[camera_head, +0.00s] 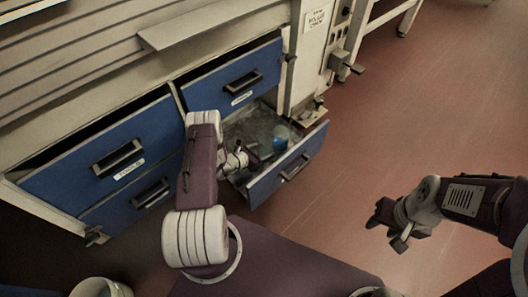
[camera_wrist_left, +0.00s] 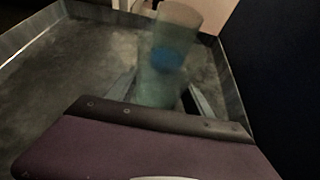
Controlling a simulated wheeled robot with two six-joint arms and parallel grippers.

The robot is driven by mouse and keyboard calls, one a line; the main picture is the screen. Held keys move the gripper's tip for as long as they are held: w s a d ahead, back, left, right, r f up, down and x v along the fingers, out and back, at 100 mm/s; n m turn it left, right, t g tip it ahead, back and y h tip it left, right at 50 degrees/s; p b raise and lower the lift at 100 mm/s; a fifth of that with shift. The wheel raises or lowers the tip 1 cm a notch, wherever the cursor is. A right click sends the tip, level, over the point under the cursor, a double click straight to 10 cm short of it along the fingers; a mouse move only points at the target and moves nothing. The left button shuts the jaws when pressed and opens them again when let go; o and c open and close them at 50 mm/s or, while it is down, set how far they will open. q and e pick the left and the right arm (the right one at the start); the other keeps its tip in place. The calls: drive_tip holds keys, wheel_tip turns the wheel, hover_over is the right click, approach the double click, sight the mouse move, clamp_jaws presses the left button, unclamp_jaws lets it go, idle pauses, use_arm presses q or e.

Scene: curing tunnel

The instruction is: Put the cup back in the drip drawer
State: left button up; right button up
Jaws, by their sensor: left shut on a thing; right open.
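The drip drawer (camera_head: 300,166) is the lower right blue-fronted drawer, pulled open, with a grey metal floor. My left arm reaches over it. My left gripper (camera_head: 262,154) is inside the drawer's outline, and its fingers (camera_wrist_left: 165,95) are shut on a translucent greenish cup (camera_wrist_left: 181,18). A round blue patch shows in or through the cup; the same blue shows in the head view (camera_head: 280,143). The cup's lower end is hidden behind the wrist, so I cannot tell whether it touches the drawer floor. My right gripper (camera_head: 386,232) is open and empty over the red floor.
A blue drawer above (camera_head: 228,92) is partly open, over the drip drawer's rear. Two more blue drawers (camera_head: 110,158) are at the left. A machine post with a valve (camera_head: 342,66) stands right of the drawers. A pale bucket (camera_head: 122,290) is at the lower left.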

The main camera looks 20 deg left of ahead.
use_arm(q)
drive_tip(key=o, duration=1.5)
drive_tip(key=shift+r, duration=0.1)
drive_tip(key=p+v, duration=0.6)
drive_tip(key=v, duration=0.5)
drive_tip(key=shift+r+p, duration=0.25)
drive_tip(key=shift+p, duration=0.1)
drive_tip(key=shift+s+a, duration=0.1)
drive_tip(key=shift+s, duration=0.3)
